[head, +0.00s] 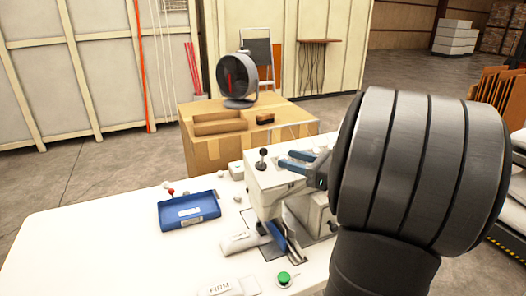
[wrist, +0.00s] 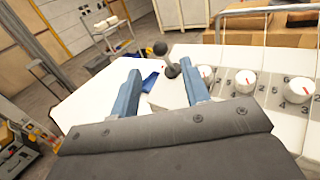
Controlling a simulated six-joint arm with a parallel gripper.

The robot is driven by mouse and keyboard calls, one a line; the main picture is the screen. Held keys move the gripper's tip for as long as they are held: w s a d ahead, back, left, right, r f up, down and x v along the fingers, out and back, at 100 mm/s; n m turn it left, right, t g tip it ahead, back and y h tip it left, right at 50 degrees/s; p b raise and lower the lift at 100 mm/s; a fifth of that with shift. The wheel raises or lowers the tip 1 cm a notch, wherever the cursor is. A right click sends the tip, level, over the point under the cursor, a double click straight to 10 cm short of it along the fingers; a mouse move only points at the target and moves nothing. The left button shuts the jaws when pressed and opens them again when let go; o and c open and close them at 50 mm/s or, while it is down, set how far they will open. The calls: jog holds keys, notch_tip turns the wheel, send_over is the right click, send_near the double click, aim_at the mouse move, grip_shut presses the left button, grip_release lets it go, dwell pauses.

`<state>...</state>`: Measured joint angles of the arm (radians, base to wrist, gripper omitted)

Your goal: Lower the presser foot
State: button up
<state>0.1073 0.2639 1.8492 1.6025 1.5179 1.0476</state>
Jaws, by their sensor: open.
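The white sewing machine (head: 268,180) stands on the white table. A short lever with a black knob (head: 262,153) sticks up from its top left end. My gripper (head: 284,159) is open and empty, its blue fingers just right of that knob and pointing left. In the wrist view my gripper (wrist: 158,69) has its fingers spread, with a dark ball-shaped knob (wrist: 172,71) seen between them. A second dark ball (wrist: 160,48) shows just beyond. I cannot tell whether a finger touches either. The presser foot is too small to make out, near the blue piece (head: 278,237) below the machine head.
A blue tray (head: 189,210) lies left on the table. A green button (head: 284,278) and a white block marked FIRM (head: 222,288) are at the front. White numbered dials (wrist: 245,82) sit right of my fingers. A cardboard box (head: 240,140) with a fan (head: 237,78) stands behind.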

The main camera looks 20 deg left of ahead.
aim_at(267, 152)
jog(key=a, duration=0.3)
jog(key=w+a, duration=0.1)
jog(key=a, duration=0.5)
jog(key=shift+w, duration=0.25)
